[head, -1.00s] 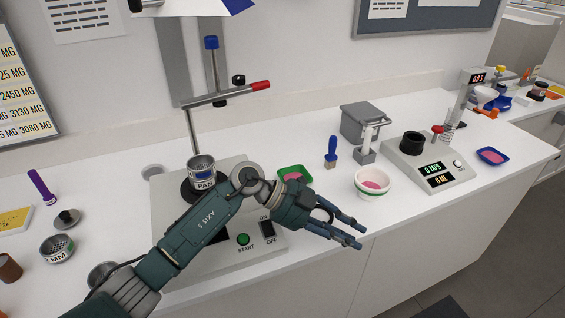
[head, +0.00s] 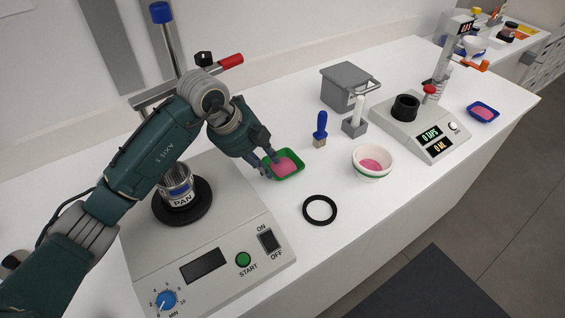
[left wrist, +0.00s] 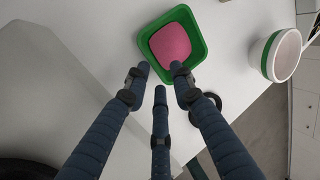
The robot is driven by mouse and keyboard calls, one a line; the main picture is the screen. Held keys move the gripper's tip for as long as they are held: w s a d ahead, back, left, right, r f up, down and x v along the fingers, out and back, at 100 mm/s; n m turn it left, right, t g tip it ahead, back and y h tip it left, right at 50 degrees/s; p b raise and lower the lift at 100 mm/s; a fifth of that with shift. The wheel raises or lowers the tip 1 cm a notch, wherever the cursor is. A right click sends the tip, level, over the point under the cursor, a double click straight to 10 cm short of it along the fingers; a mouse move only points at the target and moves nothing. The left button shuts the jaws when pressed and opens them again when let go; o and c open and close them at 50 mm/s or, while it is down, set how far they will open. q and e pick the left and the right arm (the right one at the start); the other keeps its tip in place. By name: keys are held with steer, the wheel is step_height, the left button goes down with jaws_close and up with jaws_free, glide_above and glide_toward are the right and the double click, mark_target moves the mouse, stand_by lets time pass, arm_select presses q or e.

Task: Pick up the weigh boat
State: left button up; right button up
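A green square weigh boat (head: 297,174) with pink powder (head: 286,166) in it lies on the white counter, just right of the sieve shaker. My left gripper (head: 270,166) is above the boat's left side, fingers pointing down. In the left wrist view the green boat (left wrist: 200,45) lies just past the three spread fingertips (left wrist: 162,74). The gripper is open and empty; one fingertip overlaps the boat's near edge, and I cannot tell whether it touches. A blue weigh boat (head: 483,113), also with pink powder, lies at the far right. My right gripper is out of view.
The shaker (head: 200,238) with its pan (head: 179,190) stands left of the boat. A black ring (head: 320,210), a white bowl (head: 373,163), a blue-handled brush (head: 320,131), a grey box (head: 350,86) and a scale (head: 420,130) stand around it. The counter's front edge is bare.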

mark_target(283, 166)
arm_select(q)
steer(key=x, duration=0.2)
steer(key=shift+f, duration=0.35)
steer(key=shift+w+f+p, duration=0.15)
steer(key=shift+f+p, duration=0.15)
steer(key=shift+d+f, duration=0.1)
jaws_close()
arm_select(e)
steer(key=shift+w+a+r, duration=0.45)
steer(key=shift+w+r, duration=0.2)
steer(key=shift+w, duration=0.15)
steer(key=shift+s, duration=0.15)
